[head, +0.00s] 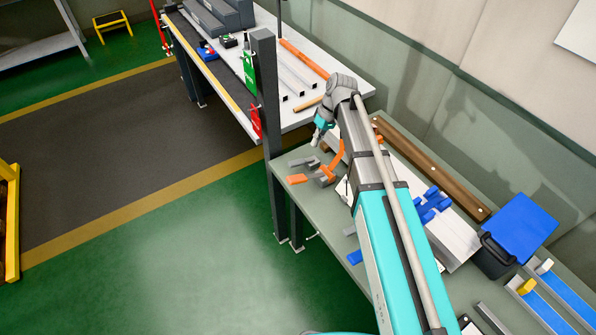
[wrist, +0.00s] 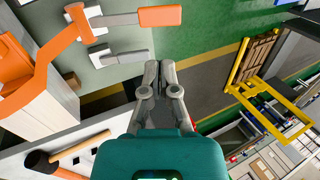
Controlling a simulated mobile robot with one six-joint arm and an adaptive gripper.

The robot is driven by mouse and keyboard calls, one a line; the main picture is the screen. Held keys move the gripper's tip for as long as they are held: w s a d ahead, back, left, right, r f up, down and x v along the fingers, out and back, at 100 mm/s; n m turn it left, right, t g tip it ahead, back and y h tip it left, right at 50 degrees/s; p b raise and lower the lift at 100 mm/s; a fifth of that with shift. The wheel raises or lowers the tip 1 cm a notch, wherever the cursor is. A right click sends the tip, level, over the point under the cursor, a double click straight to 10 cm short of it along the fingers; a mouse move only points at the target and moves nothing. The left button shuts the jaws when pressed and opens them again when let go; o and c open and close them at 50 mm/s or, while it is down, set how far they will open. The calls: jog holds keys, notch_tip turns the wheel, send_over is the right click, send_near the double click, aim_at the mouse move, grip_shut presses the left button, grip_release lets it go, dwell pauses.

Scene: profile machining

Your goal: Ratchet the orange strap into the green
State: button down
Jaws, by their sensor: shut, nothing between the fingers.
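In the wrist view the strap (wrist: 38,68) runs down the left side, and the orange handle (wrist: 160,16) is at the top. My gripper (head: 315,142) is above the bench's far corner, shut and empty, apart from the strap. Its closed fingers also show in the wrist view (wrist: 158,68).
A second table (head: 292,118) with metal profiles stands beyond the bench, behind the dark post (head: 265,90). Blue clamps (head: 432,205), a brown beam (head: 432,166) and a blue-lidded bin (head: 522,228) are along the bench. Open green floor (head: 190,235) is to the left.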

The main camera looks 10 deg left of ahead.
jog(key=shift+w+a+r, duration=0.1)
jog(key=shift+a+r, duration=0.05)
jog(key=shift+a, duration=0.35)
jog(key=shift+f, duration=0.2)
jog(key=b, duration=1.3)
send_near(296, 178)
jog(key=x, duration=0.7)
jog(key=shift+a+f, duration=0.15)
jog(key=shift+f, duration=0.2)
